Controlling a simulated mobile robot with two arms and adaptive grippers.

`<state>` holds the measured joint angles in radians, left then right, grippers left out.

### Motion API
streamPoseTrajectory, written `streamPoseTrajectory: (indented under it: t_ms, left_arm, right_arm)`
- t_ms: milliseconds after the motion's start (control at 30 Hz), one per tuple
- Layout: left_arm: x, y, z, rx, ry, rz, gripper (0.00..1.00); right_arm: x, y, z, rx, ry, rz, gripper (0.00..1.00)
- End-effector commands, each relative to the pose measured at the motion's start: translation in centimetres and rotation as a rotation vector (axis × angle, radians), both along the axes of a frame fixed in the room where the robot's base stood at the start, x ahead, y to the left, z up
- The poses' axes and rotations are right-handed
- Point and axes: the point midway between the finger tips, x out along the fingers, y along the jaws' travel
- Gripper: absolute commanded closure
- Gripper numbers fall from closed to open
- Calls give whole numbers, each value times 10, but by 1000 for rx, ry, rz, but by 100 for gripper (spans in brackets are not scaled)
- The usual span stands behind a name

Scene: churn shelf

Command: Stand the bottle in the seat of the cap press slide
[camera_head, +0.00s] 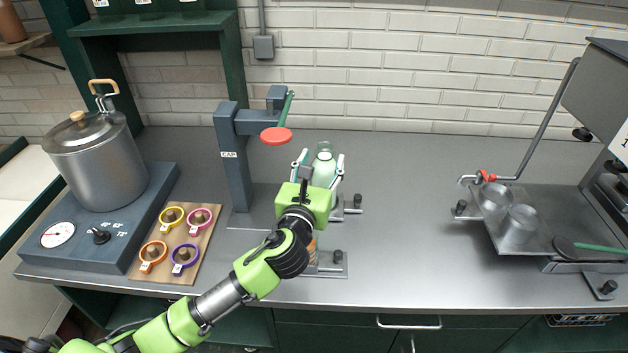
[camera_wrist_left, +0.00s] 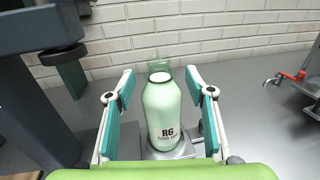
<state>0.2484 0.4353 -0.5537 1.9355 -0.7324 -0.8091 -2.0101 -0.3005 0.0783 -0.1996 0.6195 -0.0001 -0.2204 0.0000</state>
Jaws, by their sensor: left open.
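The bottle (camera_head: 324,165) is pale green and translucent, marked R6. It stands upright beside the cap press (camera_head: 237,165), a blue-grey post labelled CAP with a red disc (camera_head: 276,136) on its arm. My left gripper (camera_head: 319,163) is open, its fingers on either side of the bottle. In the left wrist view the bottle (camera_wrist_left: 161,112) is between the teal finger pads with gaps showing. Its base is over a metal plate (camera_wrist_left: 184,152), which seems part of the slide. Whether it is fully in the seat I cannot tell. The right gripper is out of view.
A lidded pot (camera_head: 95,165) stands at the left on a blue heater base. Beside it a wooden board (camera_head: 143,262) holds several coloured rings. A second metal plate (camera_head: 328,268) lies near the counter's front. A steel machine with cups stands at the right. The counter between is clear.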

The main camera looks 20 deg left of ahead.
Motion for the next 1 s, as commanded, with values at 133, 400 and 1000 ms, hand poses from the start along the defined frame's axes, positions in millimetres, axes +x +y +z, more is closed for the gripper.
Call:
streamPoseTrajectory:
  t_ms: [133,400,1000]
  left_arm:
    - [-33,-3,-3,1,1,-1,51]
    - [-72,-6,-1,0,0,-1,51]
    - [-79,-6,0,0,0,0,51]
  right_arm:
    - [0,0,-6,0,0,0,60]
    - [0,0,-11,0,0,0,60]
    - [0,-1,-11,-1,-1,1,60]
